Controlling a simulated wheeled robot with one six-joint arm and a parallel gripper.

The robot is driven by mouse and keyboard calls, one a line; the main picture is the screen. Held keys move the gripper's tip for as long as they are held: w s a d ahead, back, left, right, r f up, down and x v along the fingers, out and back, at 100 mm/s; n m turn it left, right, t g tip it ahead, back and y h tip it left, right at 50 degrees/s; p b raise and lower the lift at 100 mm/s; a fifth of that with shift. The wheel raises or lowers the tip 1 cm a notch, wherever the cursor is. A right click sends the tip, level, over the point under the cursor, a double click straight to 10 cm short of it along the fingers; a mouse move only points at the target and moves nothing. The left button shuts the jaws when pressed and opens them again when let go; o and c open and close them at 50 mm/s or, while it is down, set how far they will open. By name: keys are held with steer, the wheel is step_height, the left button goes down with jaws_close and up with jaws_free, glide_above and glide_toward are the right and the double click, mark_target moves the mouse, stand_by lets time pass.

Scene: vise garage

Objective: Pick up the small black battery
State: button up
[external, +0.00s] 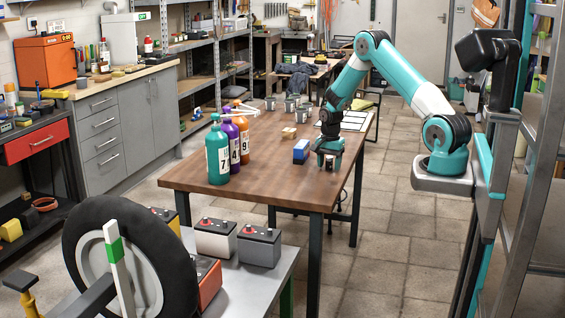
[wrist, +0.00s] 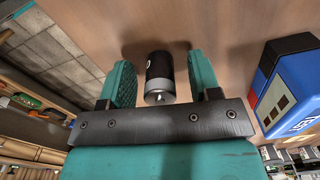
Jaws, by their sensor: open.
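The small black battery (wrist: 160,76) shows in the wrist view, with a dark body and a silver end facing the camera. It is on the brown wooden table (external: 222,168). My gripper (wrist: 162,70) is open, with one teal finger on each side of the battery. The battery is hidden there.
Teal, purple and orange numbered bottles (external: 217,153) stand farther left. A small wooden block (external: 289,132) and several grey cups are farther back.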

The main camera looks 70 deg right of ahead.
steer(key=c, duration=1)
steer(key=shift+r, duration=0.2)
